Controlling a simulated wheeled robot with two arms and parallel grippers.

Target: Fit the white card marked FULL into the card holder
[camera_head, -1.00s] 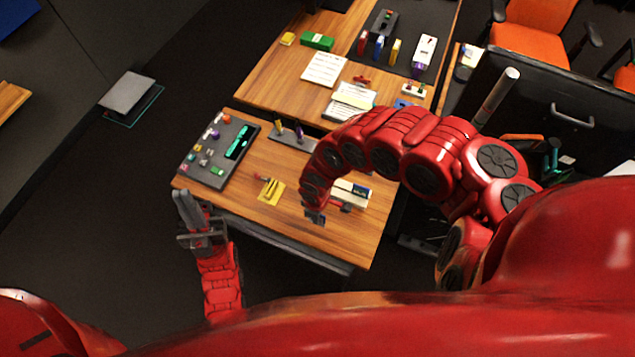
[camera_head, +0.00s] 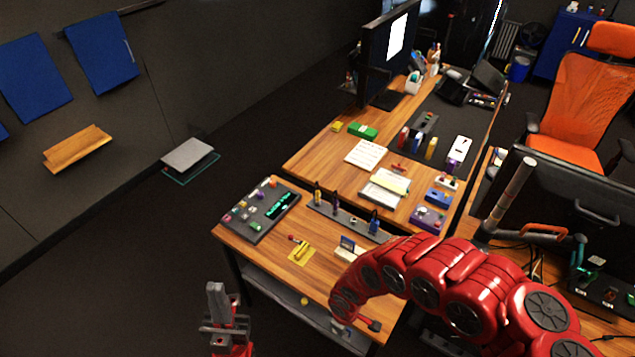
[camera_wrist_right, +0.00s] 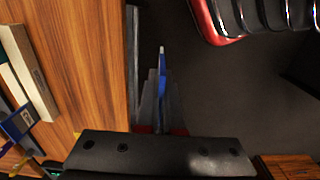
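My right gripper (camera_wrist_right: 160,105) shows in the right wrist view just off the edge of the wooden desk, over the dark floor. Its fingers are close together on a thin blue piece with a pale tip, seen edge-on; no marking on it can be read. In the head view my red right arm reaches over the desk's near right corner. My left gripper (camera_head: 216,296) is left of the desk, fingers together. No FULL marking is legible.
A grey strip with upright tools (camera_head: 346,219) runs along the back. A yellow base (camera_head: 300,254) lies mid-desk. A second desk with boxes and papers adjoins behind. Bare wood lies in front.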

